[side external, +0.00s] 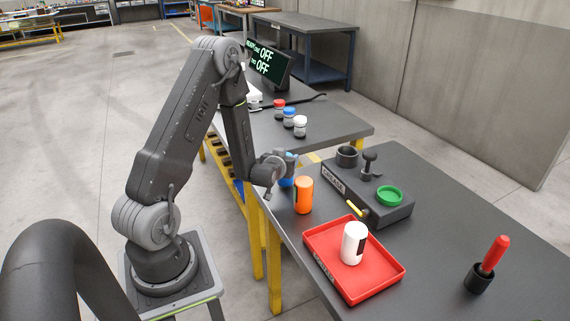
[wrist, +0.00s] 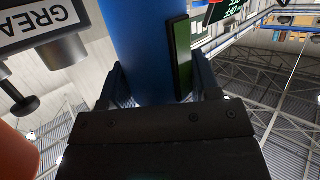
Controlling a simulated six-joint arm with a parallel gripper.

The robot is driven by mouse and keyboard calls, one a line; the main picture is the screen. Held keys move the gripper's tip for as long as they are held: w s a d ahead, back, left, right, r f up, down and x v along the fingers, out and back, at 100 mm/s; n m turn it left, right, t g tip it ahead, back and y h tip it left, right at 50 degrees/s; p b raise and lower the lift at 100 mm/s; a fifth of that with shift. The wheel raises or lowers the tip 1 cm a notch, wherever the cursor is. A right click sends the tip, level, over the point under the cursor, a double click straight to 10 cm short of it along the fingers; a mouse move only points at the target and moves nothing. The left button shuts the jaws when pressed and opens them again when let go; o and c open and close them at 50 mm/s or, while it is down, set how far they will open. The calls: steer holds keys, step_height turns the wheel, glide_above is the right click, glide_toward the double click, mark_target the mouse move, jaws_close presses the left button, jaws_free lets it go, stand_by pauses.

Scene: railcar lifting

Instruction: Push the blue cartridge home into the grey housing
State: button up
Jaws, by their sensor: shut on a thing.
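My gripper (side external: 284,168) is by the left edge of the front table, seen side-on. In the wrist view my gripper (wrist: 160,80) is shut on the blue cartridge (wrist: 142,40), a wide blue cylinder with a green, dark-edged strip on its side. In the side view only small parts of the blue cartridge (side external: 287,182) show behind my gripper. The dark grey housing (side external: 390,212) stands to the right, apart from the cartridge. It carries a round cup, a black knob, a green ring, a yellow lever and a white label. The cartridge's far end is out of the wrist view.
An orange cylinder (side external: 303,195) stands close to the right of my gripper. A red tray (side external: 385,283) holds a white cylinder (side external: 353,243). A black cup (side external: 479,279) holds a red-handled tool. Small capped jars (side external: 288,116) and a display (side external: 268,62) stand on the rear table.

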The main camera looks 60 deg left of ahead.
step_height(320, 180, up, 3)
steer(key=shift+f, duration=0.1)
steer(key=s+a+r, duration=0.5)
steer(key=s+r, duration=0.2)
steer(key=s, duration=0.3)
steer(key=w+d+r+m+t+h, duration=0.1)
steer(key=w+d+r+h, duration=0.1)
steer(key=w, duration=0.8)
steer(key=w+d+r+m+t+h, duration=0.1)
steer(key=w+d, duration=0.3)
steer(key=w, duration=0.6)
steer(key=w+d+r+m+t+h, duration=0.1)
steer(key=w+d+r+m+h, duration=0.1)
steer(key=w, duration=0.8)
steer(key=shift+w+d+r+m+h, duration=0.25)
steer(key=shift+d+r+m+h, duration=0.15)
steer(key=shift+d+r+m, duration=0.45)
steer(key=shift+d, duration=0.15)
steer(key=shift+f, duration=2.85)
steer(key=shift+f, duration=2.3)
steer(key=o, duration=1.1)
